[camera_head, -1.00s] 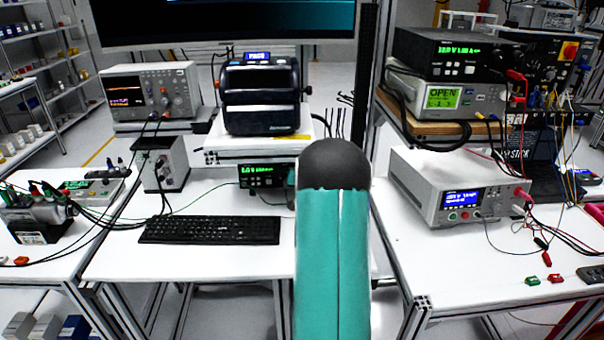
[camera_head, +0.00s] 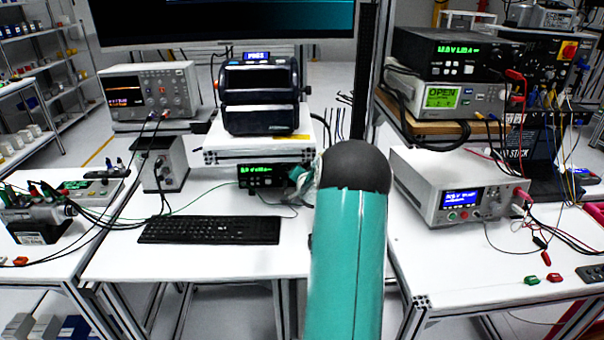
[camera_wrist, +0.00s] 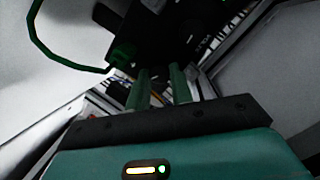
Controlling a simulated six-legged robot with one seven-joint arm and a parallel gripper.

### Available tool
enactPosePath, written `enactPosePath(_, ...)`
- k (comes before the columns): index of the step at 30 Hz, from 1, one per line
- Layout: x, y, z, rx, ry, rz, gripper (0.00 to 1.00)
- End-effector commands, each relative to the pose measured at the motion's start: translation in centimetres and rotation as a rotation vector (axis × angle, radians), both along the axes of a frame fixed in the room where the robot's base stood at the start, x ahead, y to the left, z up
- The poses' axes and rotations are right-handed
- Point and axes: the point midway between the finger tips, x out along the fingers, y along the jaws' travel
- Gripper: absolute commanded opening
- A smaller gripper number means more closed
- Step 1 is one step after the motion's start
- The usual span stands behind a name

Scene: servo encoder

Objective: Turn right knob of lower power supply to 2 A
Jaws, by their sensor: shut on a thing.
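The lower power supply (camera_head: 262,176) is a black box with green digits, under the white raised shelf behind the keyboard. The digits are too blurred to read. My arm covers the area to its right. My gripper (camera_head: 299,180) is at the right end of its front panel, partly hidden behind my arm. In the wrist view my two teal fingers (camera_wrist: 160,88) reach to the dark body of the supply (camera_wrist: 160,35), a small gap between them. They are shut on the right knob, which is too dark and covered to make out; its angle cannot be told.
A black keyboard (camera_head: 209,230) lies in front of the supply. A black printer-like device (camera_head: 260,95) stands on the shelf (camera_head: 225,150) above. A green cable (camera_wrist: 42,45) loops beside the fingers. Another supply (camera_head: 430,205) stands on the right table.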

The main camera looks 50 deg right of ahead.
Motion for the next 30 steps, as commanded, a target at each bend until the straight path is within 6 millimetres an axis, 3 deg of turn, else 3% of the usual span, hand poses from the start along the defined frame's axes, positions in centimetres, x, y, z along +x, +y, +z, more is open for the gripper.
enactPosePath(4,0.0,0.0,0.0,-0.001,0.001,0.0,0.0)
enactPosePath(5,0.0,0.0,0.0,-0.001,0.001,0.0,0.26)
enactPosePath(8,0.0,0.0,0.0,-0.001,0.001,0.0,0.44)
enactPosePath(20,-0.5,0.5,0.3,-0.002,0.001,0.0,0.44)
enactPosePath(30,-5.0,4.7,2.0,-0.003,0.002,0.0,0.44)
